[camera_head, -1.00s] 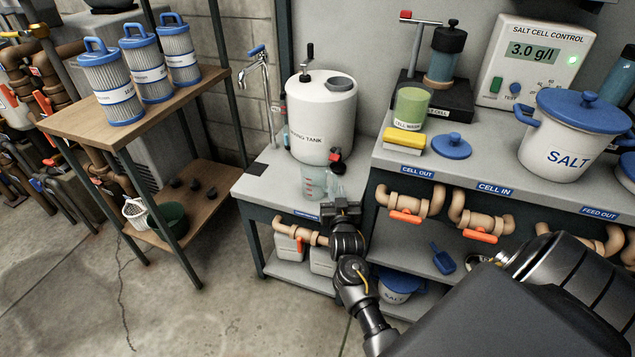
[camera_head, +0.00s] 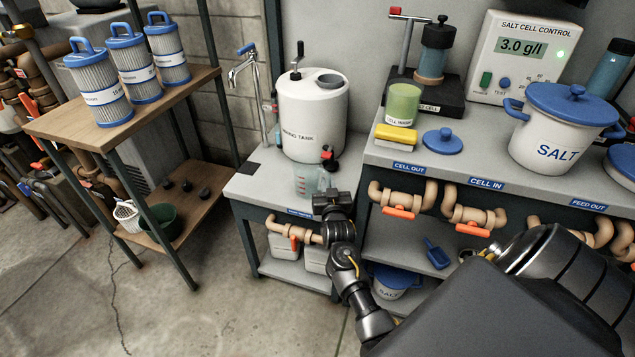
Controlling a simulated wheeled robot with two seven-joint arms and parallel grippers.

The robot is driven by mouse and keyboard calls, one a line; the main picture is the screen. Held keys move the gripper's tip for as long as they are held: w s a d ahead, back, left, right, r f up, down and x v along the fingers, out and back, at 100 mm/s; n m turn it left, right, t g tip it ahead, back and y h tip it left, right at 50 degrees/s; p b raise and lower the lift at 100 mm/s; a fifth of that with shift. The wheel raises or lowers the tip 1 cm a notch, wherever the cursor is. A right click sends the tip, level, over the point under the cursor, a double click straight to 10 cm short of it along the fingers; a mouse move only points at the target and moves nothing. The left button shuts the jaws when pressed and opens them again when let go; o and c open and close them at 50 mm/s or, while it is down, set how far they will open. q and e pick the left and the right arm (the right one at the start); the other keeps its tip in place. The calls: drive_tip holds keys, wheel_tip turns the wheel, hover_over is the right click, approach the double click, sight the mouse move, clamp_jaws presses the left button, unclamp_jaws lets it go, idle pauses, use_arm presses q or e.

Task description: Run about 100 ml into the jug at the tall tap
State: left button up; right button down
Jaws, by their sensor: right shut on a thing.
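The jug (camera_head: 305,181) is a clear, bluish measuring jug with red marks. It stands upright at the front of the low bench, in front of the white mixing tank (camera_head: 312,115). My right gripper (camera_head: 326,190) is shut on the jug at its right side and hides part of it. I cannot tell whether the jug touches the bench. The tall tap (camera_head: 258,100) is a slim metal pipe with a blue lever and a spout to the left, behind and left of the tank. The jug is apart from it. My left gripper is not in view.
The tank has a small red-and-black tap (camera_head: 328,158) just above the jug. A wooden filter rack (camera_head: 60,125) stands to the left. The higher bench on the right carries a yellow sponge (camera_head: 395,138), a green cup (camera_head: 404,103) and a salt pot (camera_head: 560,140).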

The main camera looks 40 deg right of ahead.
drive_tip(key=shift+r, duration=0.15)
